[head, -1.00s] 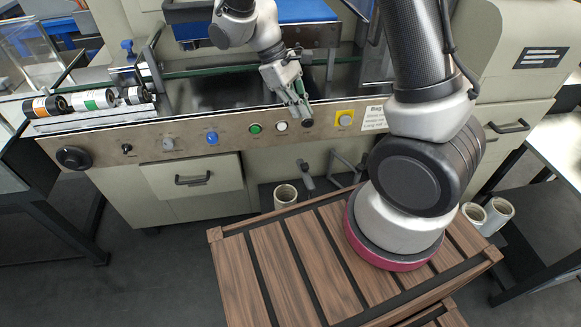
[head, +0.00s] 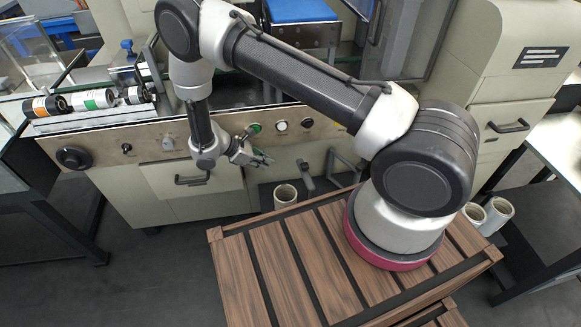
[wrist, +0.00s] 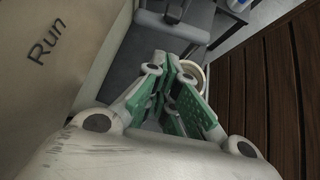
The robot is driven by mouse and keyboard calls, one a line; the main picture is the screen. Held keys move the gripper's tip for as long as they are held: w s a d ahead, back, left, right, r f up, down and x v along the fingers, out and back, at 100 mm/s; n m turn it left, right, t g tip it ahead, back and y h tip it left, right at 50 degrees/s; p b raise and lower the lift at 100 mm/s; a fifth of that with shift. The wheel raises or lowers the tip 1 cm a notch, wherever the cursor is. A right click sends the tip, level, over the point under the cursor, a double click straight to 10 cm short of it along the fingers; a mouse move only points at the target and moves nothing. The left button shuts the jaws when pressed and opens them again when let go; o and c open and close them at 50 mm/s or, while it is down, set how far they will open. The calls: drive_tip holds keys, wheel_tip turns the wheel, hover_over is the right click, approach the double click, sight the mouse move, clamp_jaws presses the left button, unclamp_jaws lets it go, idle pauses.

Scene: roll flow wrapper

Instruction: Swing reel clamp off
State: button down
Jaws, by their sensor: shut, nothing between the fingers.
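I see no part clearly marked as the reel clamp. A short grey handle-like piece (head: 306,177) and a bent bar bracket (head: 345,165) stick out low on the machine's front; I cannot tell whether either is the clamp. My gripper (head: 264,159) is in front of the machine, just below the button panel, left of the handle-like piece and apart from it. In the wrist view its green-padded fingers (wrist: 173,66) are together with nothing between them. A grey bar with a block (wrist: 174,25) lies beyond the fingertips.
A wooden slatted deck (head: 300,265) fills the foreground. A white roll (head: 285,195) stands on the floor beyond it, with two more rolls (head: 497,211) at right. The button panel (head: 100,148) runs above my gripper. Film rolls (head: 92,99) lie at upper left.

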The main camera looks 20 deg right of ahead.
sight(300, 168)
drive_tip(key=shift+s+d+f, duration=0.15)
drive_tip(key=shift+d+f, duration=0.75)
drive_tip(key=shift+d, duration=0.65)
drive_tip(key=shift+s+d+f, duration=0.1)
drive_tip(key=shift+d+f, duration=0.8)
drive_tip(key=shift+d, duration=0.7)
drive_tip(key=shift+s+d+f, duration=0.15)
drive_tip(key=shift+d+f, duration=0.75)
drive_tip(key=shift+d, duration=0.65)
drive_tip(key=shift+d, duration=0.1)
drive_tip(key=shift+w+d, duration=0.3)
drive_tip(key=shift+d, duration=0.15)
drive_tip(key=v, duration=1.2)
